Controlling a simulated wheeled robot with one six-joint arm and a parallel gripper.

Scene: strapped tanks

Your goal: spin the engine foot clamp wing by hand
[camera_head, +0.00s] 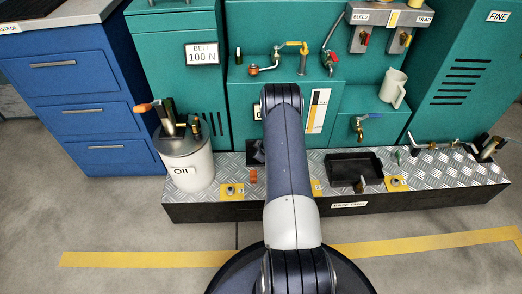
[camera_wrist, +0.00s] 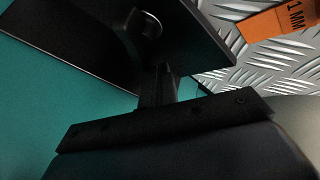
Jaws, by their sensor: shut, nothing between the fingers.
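In the wrist view my gripper (camera_wrist: 158,78) is shut, dark and empty. Its tips are by a black plate-like part (camera_wrist: 95,30) with a rounded knob (camera_wrist: 147,24); I cannot tell whether they touch. I cannot name this part as the clamp wing for certain. In the head view my arm hides the gripper. Yellow pads with grey fittings, a left one (camera_head: 232,190) and a right one (camera_head: 397,183), sit on the base frame; these may be foot clamps. A third pad is mostly covered by my arm.
The checker-plate base frame (camera_head: 205,206) carries a white oil can (camera_head: 188,168), a black tray (camera_head: 352,170) and levers at the right. An orange 1 MM shim (camera_wrist: 280,22) lies near the gripper. Teal cabinets (camera_head: 170,60) stand behind. The floor in front is clear.

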